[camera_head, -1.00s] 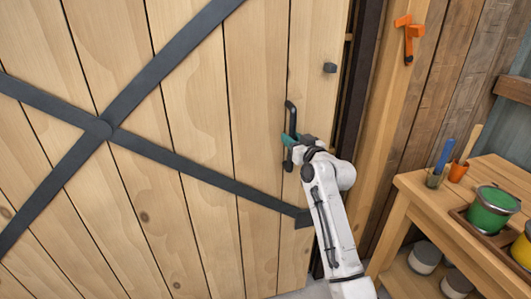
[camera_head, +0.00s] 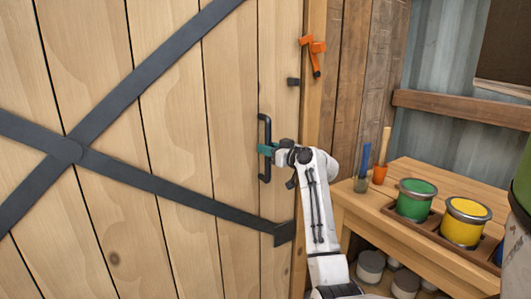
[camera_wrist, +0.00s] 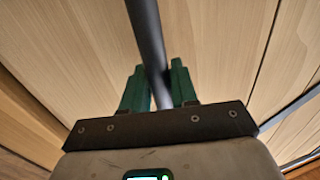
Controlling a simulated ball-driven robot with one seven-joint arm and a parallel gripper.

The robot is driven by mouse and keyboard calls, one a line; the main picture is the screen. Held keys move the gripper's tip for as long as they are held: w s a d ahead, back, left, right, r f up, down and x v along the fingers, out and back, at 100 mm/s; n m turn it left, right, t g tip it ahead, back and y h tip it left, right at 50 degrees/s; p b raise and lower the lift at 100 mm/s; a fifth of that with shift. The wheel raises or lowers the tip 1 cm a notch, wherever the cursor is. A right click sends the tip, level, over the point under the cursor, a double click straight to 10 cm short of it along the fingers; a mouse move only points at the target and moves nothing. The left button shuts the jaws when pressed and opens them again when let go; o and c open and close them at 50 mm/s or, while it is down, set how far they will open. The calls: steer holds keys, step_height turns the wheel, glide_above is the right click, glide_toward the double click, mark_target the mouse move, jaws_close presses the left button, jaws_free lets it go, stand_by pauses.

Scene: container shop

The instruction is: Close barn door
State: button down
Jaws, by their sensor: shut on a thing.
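The barn door (camera_head: 180,130) is pale wooden planks with dark metal cross straps, filling the left and middle of the head view. Its black vertical bar handle (camera_head: 264,128) is near the door's right edge. My gripper (camera_head: 266,150) has green fingers and is at the middle of the handle. In the wrist view the handle bar (camera_wrist: 148,40) runs between the two green fingers (camera_wrist: 158,88), which are shut on it. The door's right edge lies against the wooden post (camera_head: 312,100), with no dark gap seen there.
An orange latch (camera_head: 314,55) hangs on the post, right of a small dark peg (camera_head: 293,82) on the door. A wooden workbench (camera_head: 345,198) stands at right with a green can (camera_head: 414,205), a yellow can (camera_head: 463,228) and brushes (camera_head: 372,160). More cans sit on its lower shelf.

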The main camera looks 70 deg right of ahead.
steer(key=shift+d, duration=0.15)
steer(key=c, duration=1)
jaws_free()
steer(key=shift+s+d, duration=0.15)
steer(key=v, duration=1)
steer(key=shift+s+a+b, duration=0.25)
steer(key=shift+s+b, duration=0.1)
steer(key=shift+b, duration=0.05)
